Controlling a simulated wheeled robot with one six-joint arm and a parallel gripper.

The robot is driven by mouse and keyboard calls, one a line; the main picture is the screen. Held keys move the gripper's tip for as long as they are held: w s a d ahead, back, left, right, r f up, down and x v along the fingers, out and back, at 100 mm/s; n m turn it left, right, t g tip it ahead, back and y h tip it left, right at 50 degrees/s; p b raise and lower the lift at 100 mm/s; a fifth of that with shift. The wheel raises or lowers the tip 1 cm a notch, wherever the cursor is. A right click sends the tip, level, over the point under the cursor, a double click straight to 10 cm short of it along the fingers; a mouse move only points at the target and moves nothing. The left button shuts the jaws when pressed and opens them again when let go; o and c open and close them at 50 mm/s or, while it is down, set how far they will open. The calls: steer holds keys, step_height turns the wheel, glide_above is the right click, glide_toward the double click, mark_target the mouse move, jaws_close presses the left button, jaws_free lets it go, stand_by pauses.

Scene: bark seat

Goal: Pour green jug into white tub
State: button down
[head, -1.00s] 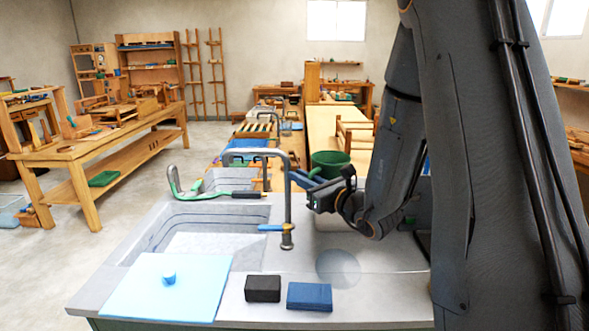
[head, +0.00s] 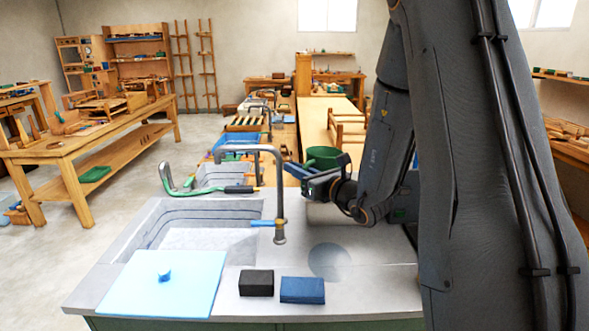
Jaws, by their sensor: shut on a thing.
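The green jug (head: 322,154) is in the head view beyond the tall tap, partly hidden by my gripper (head: 296,172). Its rim and upper wall show and look about upright. My gripper is shut on the jug, with its blue fingers pointing left and away. The exact contact is hidden. I cannot make out the white tub for certain. A pale shape (head: 328,214) shows under my wrist, partly covered, and I cannot tell what it is.
A grey tap (head: 280,190) rises beside the sink (head: 155,228), close to my gripper. A light blue board (head: 165,285), a black block (head: 256,283) and a blue block (head: 302,290) lie at the near edge.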

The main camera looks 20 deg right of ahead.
steer(key=shift+w+d+r+m+p, duration=0.45)
steer(key=shift+d+p, duration=0.2)
steer(key=shift+p, duration=0.25)
steer(key=shift+r+m+g+p, duration=0.3)
steer(key=shift+r+m+p, duration=0.45)
steer(key=shift+p, duration=0.9)
steer(key=shift+w+d+r+m+p, duration=0.1)
steer(key=shift+d+r+m+p, duration=0.1)
steer(key=shift+r+m+p, duration=0.95)
